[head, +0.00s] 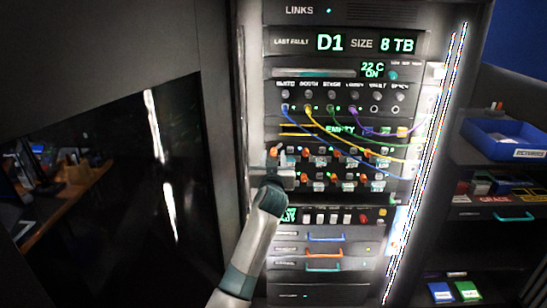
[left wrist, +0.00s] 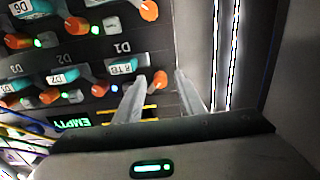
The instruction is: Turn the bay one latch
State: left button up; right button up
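The rack's drive bays show in the head view as two rows with orange latches. The bay one latch (left wrist: 160,81) is an orange knob beside the D1 bay and its drive marked 8 TB (left wrist: 122,69) in the left wrist view. My left gripper (left wrist: 159,76) is open, with one finger on each side of this latch; I cannot tell whether either finger touches it. In the head view my left gripper (head: 280,165) is in front of the left end of the bay rows and partly hides them. My right gripper is not in view.
Coloured cables (head: 345,130) hang just above the bays. A panel with small buttons (head: 330,216) and coloured drawer handles (head: 325,237) lie below. A dark door panel (head: 110,170) stands left of the rack. Shelves with a blue bin (head: 505,139) stand at right.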

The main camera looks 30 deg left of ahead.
pick_arm(q)
jog(key=shift+w, duration=0.1)
grip_shut()
